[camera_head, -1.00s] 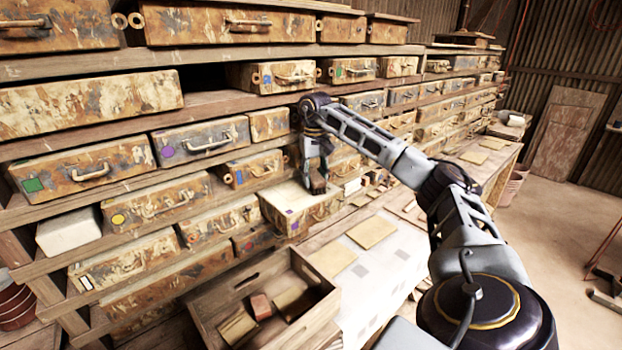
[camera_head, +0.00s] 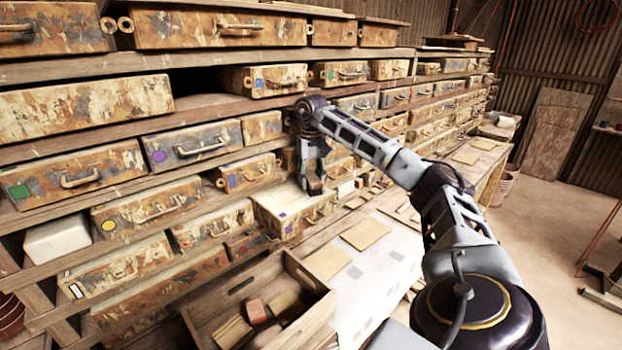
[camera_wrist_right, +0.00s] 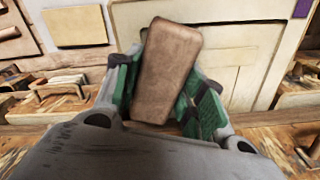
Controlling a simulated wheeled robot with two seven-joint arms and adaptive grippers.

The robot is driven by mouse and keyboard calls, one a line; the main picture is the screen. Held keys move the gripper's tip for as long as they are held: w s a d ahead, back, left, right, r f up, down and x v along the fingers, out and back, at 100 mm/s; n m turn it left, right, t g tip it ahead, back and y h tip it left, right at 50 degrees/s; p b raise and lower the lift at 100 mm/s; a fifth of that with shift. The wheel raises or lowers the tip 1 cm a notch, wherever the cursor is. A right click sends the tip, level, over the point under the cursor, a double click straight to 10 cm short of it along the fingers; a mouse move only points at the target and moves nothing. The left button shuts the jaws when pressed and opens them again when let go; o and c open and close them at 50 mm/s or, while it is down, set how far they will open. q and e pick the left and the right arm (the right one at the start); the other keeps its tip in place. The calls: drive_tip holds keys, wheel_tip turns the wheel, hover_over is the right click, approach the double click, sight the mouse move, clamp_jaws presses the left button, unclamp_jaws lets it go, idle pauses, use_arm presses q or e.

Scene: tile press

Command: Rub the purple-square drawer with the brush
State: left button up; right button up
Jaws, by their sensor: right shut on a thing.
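The purple-square drawer (camera_head: 268,206) juts out of the lower shelf row in the head view. A small purple square marks its front, and its pale top is exposed. In the right wrist view its light panelled surface (camera_wrist_right: 222,45) lies behind the brush, with the purple square at the upper right edge. My right gripper (camera_head: 314,188) points down over the right part of this drawer. In the right wrist view its green-padded fingers are shut on the brush (camera_wrist_right: 168,70), a brown rounded block. I cannot tell whether the brush touches the drawer. My left gripper is out of view.
A wooden crate (camera_head: 213,333) with several blocks stands below the drawer. Another drawer (camera_head: 196,146) carries a purple circle. Flat tiles (camera_head: 366,234) lie on the bench to the right. Neighbouring drawers and shelf boards crowd the gripper on the left.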

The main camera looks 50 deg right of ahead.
sight(287, 199)
drive_tip(key=shift+a+f, duration=0.2)
drive_tip(key=shift+w+a, duration=0.15)
drive_tip(key=shift+a, duration=1.15)
drive_tip(key=shift+a+r, duration=0.1)
drive_tip(key=shift+a, duration=0.05)
drive_tip(key=shift+a, duration=0.15)
drive_tip(key=shift+w+a+r, duration=0.1)
drive_tip(key=shift+w+a, duration=0.05)
drive_tip(key=shift+a, duration=0.55)
drive_tip(key=shift+w+a+r, duration=0.1)
drive_tip(key=shift+a, duration=0.6)
drive_tip(key=shift+a, duration=0.1)
drive_tip(key=shift+w+a+f, duration=0.15)
drive_tip(key=shift+a, duration=1.3)
drive_tip(key=shift+a, duration=0.15)
